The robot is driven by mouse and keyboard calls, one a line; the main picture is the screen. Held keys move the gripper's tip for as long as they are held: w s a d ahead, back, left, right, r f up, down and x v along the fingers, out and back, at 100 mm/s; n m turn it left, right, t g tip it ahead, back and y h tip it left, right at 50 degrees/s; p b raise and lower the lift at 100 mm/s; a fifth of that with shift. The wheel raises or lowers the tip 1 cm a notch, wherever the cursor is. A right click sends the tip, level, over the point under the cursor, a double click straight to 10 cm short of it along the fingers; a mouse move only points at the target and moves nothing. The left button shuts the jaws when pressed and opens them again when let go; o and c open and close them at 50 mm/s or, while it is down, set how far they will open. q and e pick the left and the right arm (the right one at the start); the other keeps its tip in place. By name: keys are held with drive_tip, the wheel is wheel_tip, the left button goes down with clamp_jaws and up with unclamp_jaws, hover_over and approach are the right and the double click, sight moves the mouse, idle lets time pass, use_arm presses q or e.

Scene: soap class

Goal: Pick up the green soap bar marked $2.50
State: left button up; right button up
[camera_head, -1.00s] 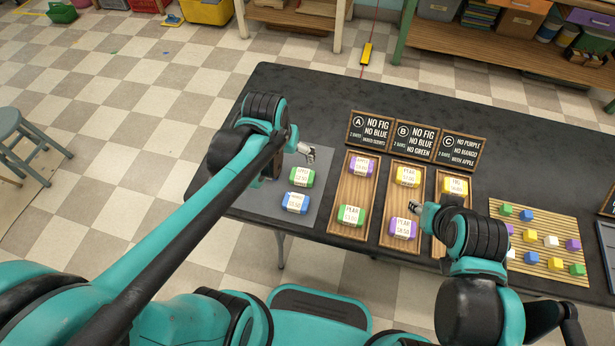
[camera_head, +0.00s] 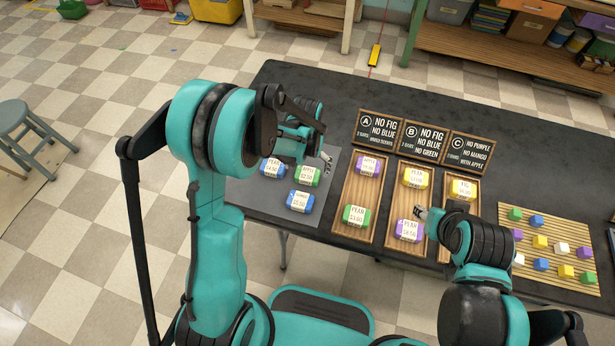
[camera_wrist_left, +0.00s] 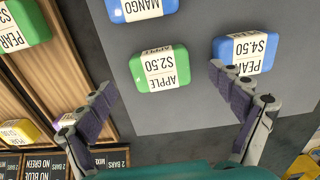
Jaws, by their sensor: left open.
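The green soap bar (camera_head: 307,176) lies on a grey mat (camera_head: 248,190) at the table's left end. In the left wrist view the bar (camera_wrist_left: 178,85) carries a label reading APPLE $2.50. My left gripper (camera_head: 327,160) is above the mat, just up and right of the bar in the head view. In the left wrist view its two fingers (camera_wrist_left: 165,100) are spread wide with nothing between them, and the bar lies beyond the tips, untouched. My right gripper (camera_head: 422,212) is by the middle tray; its jaws are too small to read.
A blue PEAR $4.50 bar (camera_wrist_left: 228,48) and a blue MANGO bar (camera_wrist_left: 142,8) lie close by on the mat. Wooden trays (camera_head: 377,222) with bars and black signs (camera_head: 380,132) stand to the right. A slatted mat (camera_head: 510,263) holds small cubes.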

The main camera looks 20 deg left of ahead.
sight(307, 176)
use_arm(q)
wheel_tip(307, 176, down, 4)
drive_tip(key=shift+r+b, duration=0.1)
drive_tip(key=shift+b, duration=0.65)
drive_tip(key=shift+s, duration=0.1)
drive_tip(key=c, duration=1.3)
drive_tip(key=shift+r, duration=0.1)
